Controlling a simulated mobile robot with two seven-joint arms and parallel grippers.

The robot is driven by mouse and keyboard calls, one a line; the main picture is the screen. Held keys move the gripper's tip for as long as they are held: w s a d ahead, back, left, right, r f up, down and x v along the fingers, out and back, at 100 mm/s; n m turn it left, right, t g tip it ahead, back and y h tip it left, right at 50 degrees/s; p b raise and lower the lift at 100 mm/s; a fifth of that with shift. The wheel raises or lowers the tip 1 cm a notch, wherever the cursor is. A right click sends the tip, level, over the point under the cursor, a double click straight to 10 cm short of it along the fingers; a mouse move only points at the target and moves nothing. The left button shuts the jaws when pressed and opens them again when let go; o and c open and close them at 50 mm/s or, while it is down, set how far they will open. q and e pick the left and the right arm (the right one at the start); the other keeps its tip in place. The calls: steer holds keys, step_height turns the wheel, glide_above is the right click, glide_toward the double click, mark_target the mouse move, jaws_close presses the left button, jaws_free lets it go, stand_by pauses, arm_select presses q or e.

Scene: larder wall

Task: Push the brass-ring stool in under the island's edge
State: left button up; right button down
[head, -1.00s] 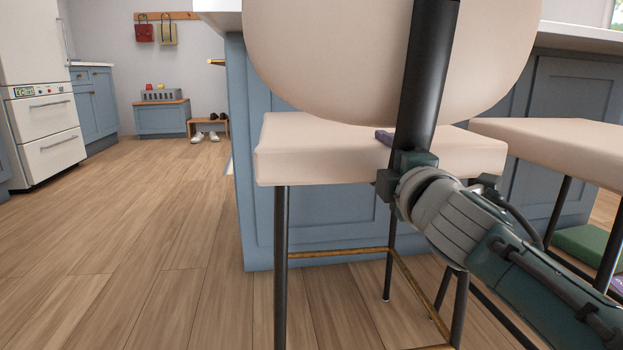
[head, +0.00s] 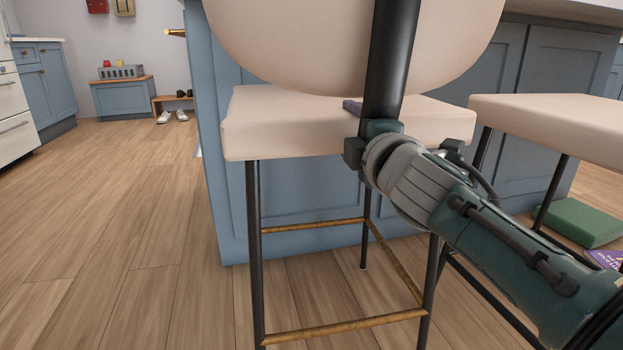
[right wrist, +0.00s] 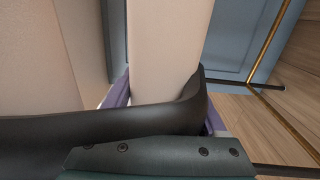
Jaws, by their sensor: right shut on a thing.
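The brass-ring stool has a cream seat (head: 290,130), a rounded cream backrest (head: 300,45), black legs and a brass foot ring (head: 345,328). It stands upright in front of the blue island (head: 215,190). The backrest hides much of the island's edge above the seat. My right gripper (head: 366,124) is shut on the stool's black back post (head: 392,60), just above the seat. In the right wrist view, the dark post (right wrist: 90,125) crosses between purple fingertips, with the seat (right wrist: 165,55) beyond. My left gripper is not in view.
A second cream stool (head: 560,120) stands close on the right. A green block (head: 580,222) and a purple book (head: 606,257) lie on the floor beside it. The floor on the left is open. A low bench with shoes (head: 172,115) is at the back.

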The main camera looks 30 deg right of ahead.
steer(key=shift+c, duration=1.4)
jaws_free()
steer(key=shift+f, duration=0.2)
steer(key=shift+o, duration=1.4)
steer(key=shift+s+a, duration=0.15)
steer(key=shift+s, duration=0.2)
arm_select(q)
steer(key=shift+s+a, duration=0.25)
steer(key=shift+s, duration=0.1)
arm_select(e)
steer(key=shift+r, duration=0.1)
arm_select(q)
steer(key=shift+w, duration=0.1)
arm_select(e)
steer(key=shift+w+r, duration=0.1)
steer(key=shift+w, duration=0.05)
steer(key=shift+s, duration=0.3)
arm_select(q)
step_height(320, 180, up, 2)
steer(key=p, duration=0.2)
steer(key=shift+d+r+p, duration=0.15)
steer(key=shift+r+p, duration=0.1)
steer(key=shift+p, duration=0.05)
arm_select(e)
steer(key=v, duration=1.1)
steer(key=shift+s, duration=0.25)
